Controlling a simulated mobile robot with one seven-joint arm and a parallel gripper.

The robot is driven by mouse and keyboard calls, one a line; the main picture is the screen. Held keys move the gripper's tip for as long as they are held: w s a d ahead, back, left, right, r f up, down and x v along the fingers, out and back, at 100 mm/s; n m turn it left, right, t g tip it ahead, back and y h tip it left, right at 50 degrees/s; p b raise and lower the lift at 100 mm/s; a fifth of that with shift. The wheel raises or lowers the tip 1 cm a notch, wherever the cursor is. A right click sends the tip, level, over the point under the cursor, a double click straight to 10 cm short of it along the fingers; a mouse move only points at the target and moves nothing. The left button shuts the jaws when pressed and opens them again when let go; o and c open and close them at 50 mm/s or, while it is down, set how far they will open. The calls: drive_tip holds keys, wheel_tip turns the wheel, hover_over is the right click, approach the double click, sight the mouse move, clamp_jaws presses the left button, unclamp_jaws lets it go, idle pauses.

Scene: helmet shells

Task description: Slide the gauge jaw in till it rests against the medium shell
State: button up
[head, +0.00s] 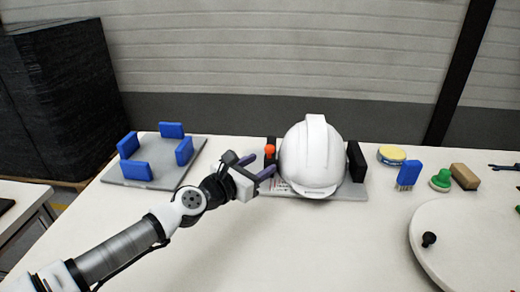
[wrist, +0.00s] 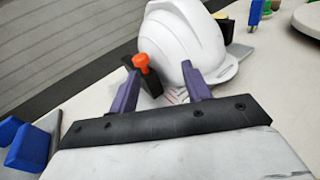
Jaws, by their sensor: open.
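The medium shell is a white helmet (head: 312,158) on a grey gauge plate (head: 346,192). A black jaw (head: 270,157) with an orange knob (head: 270,149) stands at its left, and a black block (head: 356,161) stands at its right. My gripper (head: 257,166) is open and empty, just left of the jaw and slightly nearer the front. In the wrist view the orange knob (wrist: 141,63) shows between the two purple fingers (wrist: 160,85), beyond their tips, with the white helmet (wrist: 185,42) behind. Whether the jaw touches the shell is hard to tell.
A grey plate with several blue blocks (head: 171,130) lies at the left. To the right are a yellow tin (head: 392,155), a blue brush (head: 408,174), a green knob (head: 440,180), a brown block (head: 465,176) and a round turntable (head: 470,235). The front middle of the table is clear.

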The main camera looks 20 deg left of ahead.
drive_tip(key=w+d+r+m+g+h+p, duration=0.2)
drive_tip(key=w+d+r+m+g+p, duration=0.15)
drive_tip(key=w+g, duration=0.25)
drive_tip(key=n+g+y+p, duration=0.2)
drive_tip(key=g+y+p, duration=0.45)
drive_tip(key=g, duration=0.35)
approach(270, 147)
drive_tip(key=shift+y, duration=0.35)
drive_tip(key=f, duration=0.3)
drive_tip(key=f+p, duration=0.1)
drive_tip(key=f, duration=0.4)
drive_tip(key=shift+d+f+p, duration=0.3)
clamp_jaws()
